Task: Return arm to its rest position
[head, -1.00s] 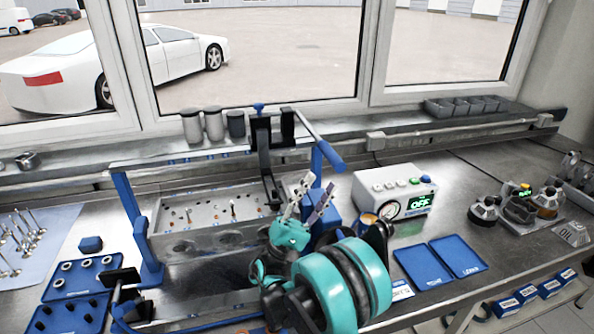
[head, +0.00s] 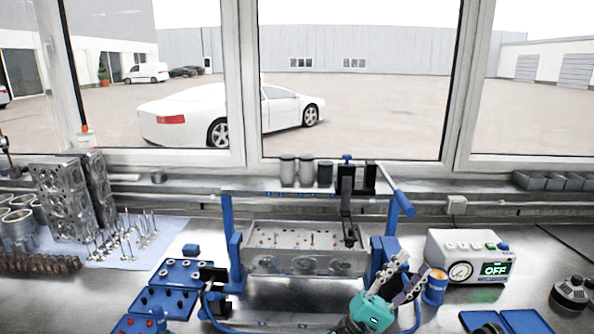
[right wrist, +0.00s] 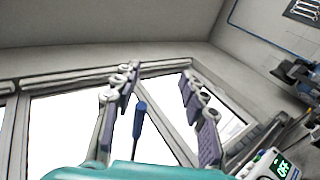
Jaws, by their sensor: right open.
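My right gripper (head: 404,277) is in the lower part of the head view, in front of the right end of the blue-framed stand. Its fingers point up and are spread apart with nothing between them. The right wrist view also shows the open fingers (right wrist: 160,105) against the window, with a blue handle (right wrist: 139,125) seen beyond them. My left gripper is not in view.
A cylinder head (head: 300,262) sits in the blue stand (head: 228,225). A control box (head: 470,250) reading OFF and a blue can (head: 434,288) stand right of the gripper. Blue trays (head: 150,300) lie left. Valves (head: 125,240) stand on a pale mat. Windows rise behind the bench.

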